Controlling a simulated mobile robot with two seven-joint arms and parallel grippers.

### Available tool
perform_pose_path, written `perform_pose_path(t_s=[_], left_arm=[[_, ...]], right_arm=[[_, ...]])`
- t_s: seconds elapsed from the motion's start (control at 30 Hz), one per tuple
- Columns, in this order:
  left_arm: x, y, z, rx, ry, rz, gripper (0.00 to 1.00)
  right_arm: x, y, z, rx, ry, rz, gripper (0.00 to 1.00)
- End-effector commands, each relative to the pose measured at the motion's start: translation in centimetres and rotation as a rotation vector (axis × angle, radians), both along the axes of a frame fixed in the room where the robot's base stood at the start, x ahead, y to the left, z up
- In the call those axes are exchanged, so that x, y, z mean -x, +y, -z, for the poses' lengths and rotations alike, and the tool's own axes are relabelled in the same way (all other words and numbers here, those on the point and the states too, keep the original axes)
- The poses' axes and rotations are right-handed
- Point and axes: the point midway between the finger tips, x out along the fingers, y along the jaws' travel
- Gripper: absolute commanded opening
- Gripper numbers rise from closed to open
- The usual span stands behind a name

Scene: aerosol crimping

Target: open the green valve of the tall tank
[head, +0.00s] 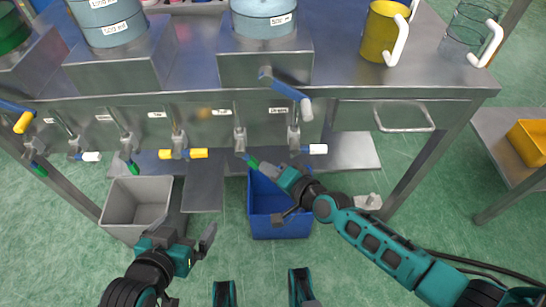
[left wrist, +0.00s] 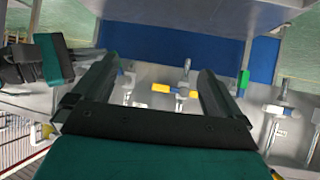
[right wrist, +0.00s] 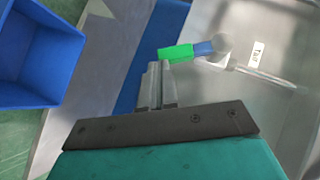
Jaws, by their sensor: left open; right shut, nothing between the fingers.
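The green valve (head: 250,161) with a blue stem hangs under a label at the front of the steel bench. In the right wrist view its green handle (right wrist: 175,54) lies right by the tips of my right gripper (right wrist: 154,68), and the label beside it is partly readable. In the head view my right gripper (head: 268,170) is shut and empty beside the handle's end; whether they touch I cannot tell. My left gripper (head: 185,240) is open and empty, low in front of the grey bin. In the left wrist view its spread fingers (left wrist: 157,80) frame a yellow valve (left wrist: 175,90).
Other valves line the bench front: a yellow one (head: 190,153), another green one (head: 133,168) and a white one (head: 318,149). A grey bin (head: 112,215) and a blue bin (head: 280,230) stand below. A yellow mug (head: 378,32) stands on the bench top.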

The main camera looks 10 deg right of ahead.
Motion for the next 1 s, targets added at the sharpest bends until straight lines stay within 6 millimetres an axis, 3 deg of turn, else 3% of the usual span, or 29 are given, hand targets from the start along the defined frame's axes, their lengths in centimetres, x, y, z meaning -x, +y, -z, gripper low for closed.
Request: perform_pose_path(t_s=[0.03, 0.13, 1.0], left_arm=[[0.1, 0.0, 0.9, 0.001, 0.005, 0.001, 1.00], [0.1, -0.2, 1.3, 0.003, 0.012, 0.006, 1.00], [-0.5, -1.3, 0.8, 0.029, 0.000, 0.014, 1.00]], right_arm=[[0.0, 0.3, 0.6, -0.004, 0.000, 0.004, 0.00], [0.0, 0.6, 0.9, -0.001, -0.001, 0.003, 0.00], [-0.2, 3.2, 2.7, 0.005, 0.000, 0.002, 0.00]])
